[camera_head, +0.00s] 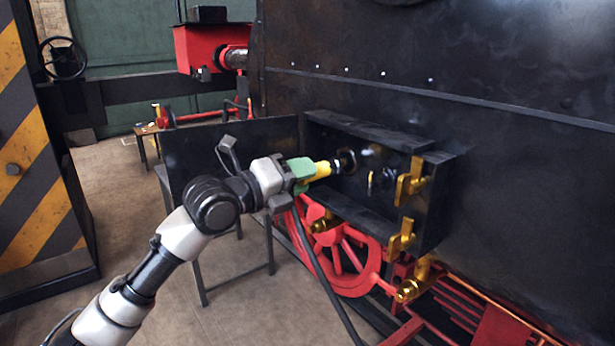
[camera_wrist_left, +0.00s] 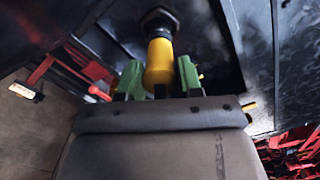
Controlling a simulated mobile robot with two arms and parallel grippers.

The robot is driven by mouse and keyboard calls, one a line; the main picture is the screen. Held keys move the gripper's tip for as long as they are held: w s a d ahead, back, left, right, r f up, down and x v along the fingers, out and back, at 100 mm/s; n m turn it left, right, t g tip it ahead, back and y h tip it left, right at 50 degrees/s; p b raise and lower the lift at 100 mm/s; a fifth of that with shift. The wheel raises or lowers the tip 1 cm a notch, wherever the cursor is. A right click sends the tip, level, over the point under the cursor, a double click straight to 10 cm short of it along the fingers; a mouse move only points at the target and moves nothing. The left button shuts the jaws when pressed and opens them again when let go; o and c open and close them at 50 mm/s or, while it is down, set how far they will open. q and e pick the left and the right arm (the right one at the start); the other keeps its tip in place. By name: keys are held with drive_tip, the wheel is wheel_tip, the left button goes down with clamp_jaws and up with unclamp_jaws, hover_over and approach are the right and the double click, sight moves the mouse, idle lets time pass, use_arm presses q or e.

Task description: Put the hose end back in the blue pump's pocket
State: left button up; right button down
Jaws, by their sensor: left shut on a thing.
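My left gripper (camera_head: 303,172), with green fingers, is shut on the yellow hose end (camera_head: 321,169). The hose end points at a dark round fitting (camera_head: 345,161) inside an open black box (camera_head: 436,205) on the locomotive's side. In the left wrist view the yellow hose end (camera_wrist_left: 159,60) sits between the green fingers (camera_wrist_left: 188,73) and meets the dark fitting (camera_wrist_left: 158,20); I cannot tell whether it is fastened there. A black hose (camera_head: 322,277) hangs from the gripper toward the floor. No blue pump and no right gripper show.
Brass valve handles (camera_head: 408,186) stick out at the box's right side. Red wheels (camera_head: 342,262) lie below it. A black open door panel (camera_head: 212,150) is left of the box. A striped yellow and black barrier (camera_head: 35,150) stands at left. Brown floor (camera_head: 125,205) is clear between.

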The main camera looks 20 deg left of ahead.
use_arm(q)
drive_tip(key=shift+b+v, duration=0.4)
drive_tip(key=shift+v, duration=1.3)
